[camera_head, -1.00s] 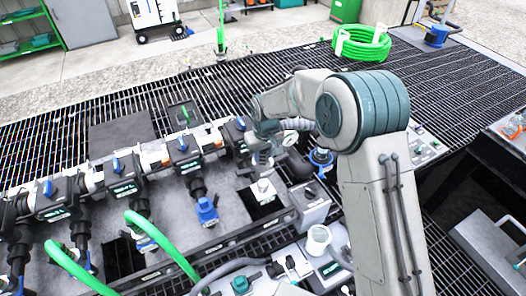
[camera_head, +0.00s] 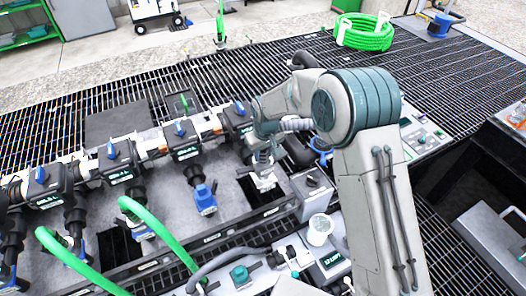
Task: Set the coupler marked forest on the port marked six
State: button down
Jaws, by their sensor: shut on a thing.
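My gripper (camera_head: 264,168) points down at the right end of the manifold, below my wrist. It is shut on a small pale coupler (camera_head: 264,182), partly hidden by the fingers. Its marking cannot be read. The coupler is over or just at a dark square opening (camera_head: 258,200) in the grey deck; I cannot tell whether it touches anything. A row of black valve blocks with blue handles and green labels runs left, including one valve block (camera_head: 185,152). The labels are too small to read, so I cannot pick out port six.
A blue-ended coupler (camera_head: 205,200) hangs from a black pipe left of my gripper. Green hoses (camera_head: 160,232) arch at the front left. A white cup-like part (camera_head: 320,228) and a grey box (camera_head: 313,190) stand close on the right. A coiled green hose (camera_head: 365,36) lies behind.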

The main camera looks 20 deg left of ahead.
jog(key=shift+f+b, duration=1.25)
jog(key=shift+f, duration=0.55)
jog(key=c, duration=1)
grip_release()
jog(key=shift+o, duration=0.2)
notch_tip(320, 180, up, 14)
jog(key=s+d+b, duration=0.1)
jog(key=shift+d, duration=0.2)
jog(key=shift+f, duration=0.1)
